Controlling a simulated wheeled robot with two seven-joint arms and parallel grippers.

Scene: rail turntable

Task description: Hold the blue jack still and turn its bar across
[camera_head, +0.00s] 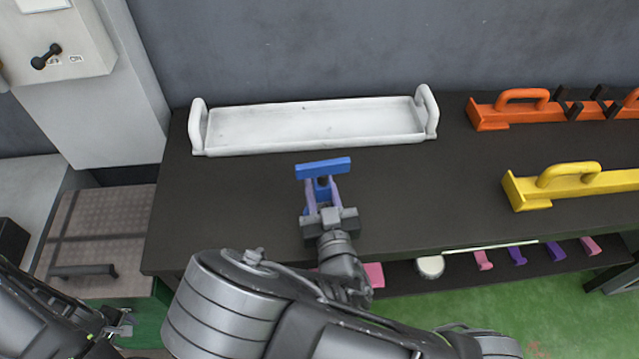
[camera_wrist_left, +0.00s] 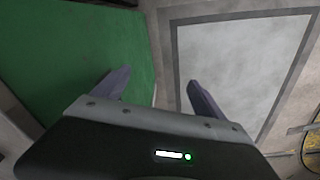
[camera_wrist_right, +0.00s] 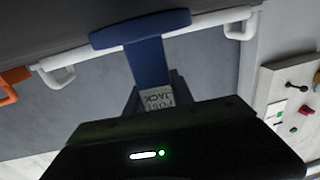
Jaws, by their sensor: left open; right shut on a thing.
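The blue jack (camera_head: 322,186) stands on the dark table, with its blue bar (camera_head: 323,168) on top lying roughly left to right. My right gripper (camera_head: 322,194) is shut on the jack's body, below the bar. In the right wrist view the jack's blue post (camera_wrist_right: 149,62) rises from between the fingers, with a white label reading "POST JACK" near them. The bar (camera_wrist_right: 141,28) crosses the top of the post there. My left gripper (camera_wrist_left: 158,88) is open and empty, away from the jack; in the head view the left arm is low at the left, off the table.
A white tray (camera_head: 200,141) with two handles lies behind the jack. An orange handled piece (camera_head: 489,119) and a yellow one (camera_head: 528,195) lie at the right. Several pink and purple pieces are on a lower shelf. The table left of the jack is clear.

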